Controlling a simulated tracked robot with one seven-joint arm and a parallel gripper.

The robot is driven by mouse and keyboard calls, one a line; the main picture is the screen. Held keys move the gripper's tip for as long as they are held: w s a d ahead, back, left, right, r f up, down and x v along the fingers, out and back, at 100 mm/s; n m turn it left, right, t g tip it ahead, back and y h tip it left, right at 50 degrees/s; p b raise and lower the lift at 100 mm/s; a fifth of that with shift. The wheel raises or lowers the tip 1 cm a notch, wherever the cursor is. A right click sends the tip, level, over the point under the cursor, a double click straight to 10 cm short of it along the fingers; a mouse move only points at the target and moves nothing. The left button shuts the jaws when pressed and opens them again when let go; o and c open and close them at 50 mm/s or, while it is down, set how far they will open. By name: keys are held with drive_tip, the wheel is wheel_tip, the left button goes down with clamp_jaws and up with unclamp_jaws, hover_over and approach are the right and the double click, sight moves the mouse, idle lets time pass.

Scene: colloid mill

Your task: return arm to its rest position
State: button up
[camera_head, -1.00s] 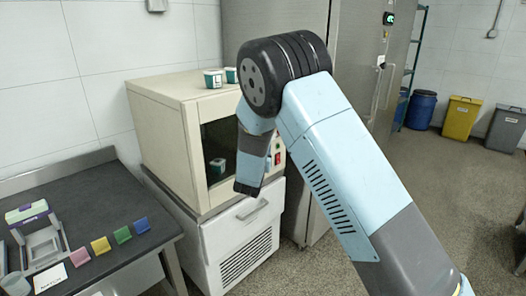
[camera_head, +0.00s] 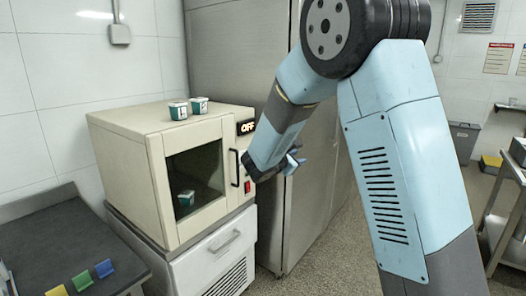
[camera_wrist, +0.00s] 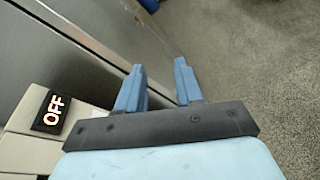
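My gripper (camera_head: 291,162) is in front of the steel cabinet, to the right of the cream oven (camera_head: 125,150) and near its control strip. In the wrist view my gripper (camera_wrist: 160,80) shows two blue fingers standing apart with only floor and cabinet between them. It is open and empty. My arm (camera_head: 400,150) is bent, with its elbow high and its forearm slanting down to the left.
The oven's display (camera_head: 246,127) reads OFF. A small container (camera_head: 186,198) shows behind its window, and two containers (camera_head: 178,111) (camera_head: 199,105) sit on top. A steel cabinet (camera_head: 305,215) stands close by the gripper. A trolley (camera_head: 500,200) is at right; floor between is clear.

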drive_tip(key=s+d+r+m+g+y, duration=0.1)
drive_tip(key=s+d+r+m+g, duration=0.25)
drive_tip(key=s+d+m, duration=0.4)
drive_tip(key=s+d+r+m+g+y, duration=0.15)
drive_tip(key=s+d+m+g, duration=0.3)
drive_tip(key=s+d, duration=0.6)
drive_tip(key=s+a+r+m+y, duration=0.1)
drive_tip(key=s+m+y, duration=0.1)
drive_tip(key=s, duration=0.5)
drive_tip(key=s+a+r+m+t+y, duration=0.1)
drive_tip(key=s+a+m+y, duration=0.1)
drive_tip(key=s+m, duration=0.3)
drive_tip(key=s+a+m+y, duration=0.2)
drive_tip(key=s+m+y, duration=0.1)
drive_tip(key=s, duration=0.7)
drive_tip(key=shift+a+r, duration=0.25)
drive_tip(key=shift+r, duration=0.15)
drive_tip(key=shift+o, duration=0.6)
